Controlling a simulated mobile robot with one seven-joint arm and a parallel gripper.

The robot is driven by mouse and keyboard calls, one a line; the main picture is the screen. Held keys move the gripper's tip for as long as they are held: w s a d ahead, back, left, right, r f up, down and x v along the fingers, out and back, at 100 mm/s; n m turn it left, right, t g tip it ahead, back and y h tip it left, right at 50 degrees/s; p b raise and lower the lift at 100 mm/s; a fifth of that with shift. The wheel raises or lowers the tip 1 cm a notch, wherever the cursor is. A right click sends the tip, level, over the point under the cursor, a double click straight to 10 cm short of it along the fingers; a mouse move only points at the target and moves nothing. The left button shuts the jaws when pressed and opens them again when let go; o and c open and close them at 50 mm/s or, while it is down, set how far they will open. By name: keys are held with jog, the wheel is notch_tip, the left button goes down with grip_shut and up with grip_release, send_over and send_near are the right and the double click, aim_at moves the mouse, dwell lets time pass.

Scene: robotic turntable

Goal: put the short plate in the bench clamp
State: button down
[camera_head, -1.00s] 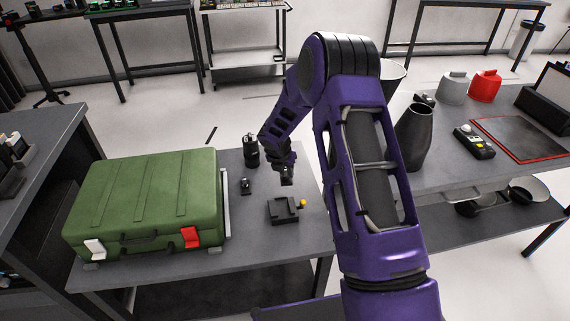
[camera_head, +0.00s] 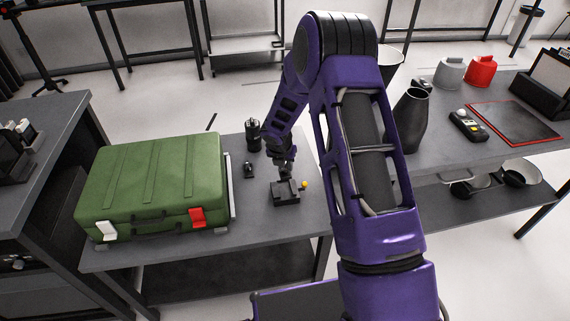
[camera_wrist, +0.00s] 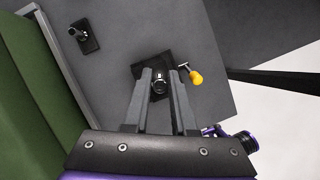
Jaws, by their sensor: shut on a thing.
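The bench clamp (camera_head: 285,197) is a low dark block with a yellow-knobbed handle (camera_head: 304,184) on the grey table. In the wrist view the clamp (camera_wrist: 162,60) lies just beyond my fingertips, its yellow knob (camera_wrist: 196,77) to the right. My gripper (camera_head: 285,178) points down directly over the clamp, close to or touching it. In the wrist view my gripper (camera_wrist: 160,73) is shut on a small dark piece (camera_wrist: 160,88), probably the short plate, seen nearly end-on. The fingers hide much of it; I cannot tell whether it sits inside the clamp.
A green case (camera_head: 155,188) fills the table's left side. A small dark fixture (camera_head: 248,170) and a black cylinder (camera_head: 253,136) stand behind the clamp to the left. The right-hand table holds a dark vase (camera_head: 409,121). The table's right edge is close to the clamp.

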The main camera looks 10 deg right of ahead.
aim_at(284, 174)
jog(key=shift+f+b, duration=2.05)
jog(key=shift+f, duration=0.85)
jog(key=shift+f+b, duration=0.45)
jog(key=shift+f, duration=0.6)
jog(key=c, duration=0.7)
grip_release()
jog(key=shift+o, duration=0.2)
jog(key=p+v, duration=0.4)
jog(key=v, duration=1.3)
jog(key=shift+r, duration=0.3)
jog(key=shift+w, duration=0.1)
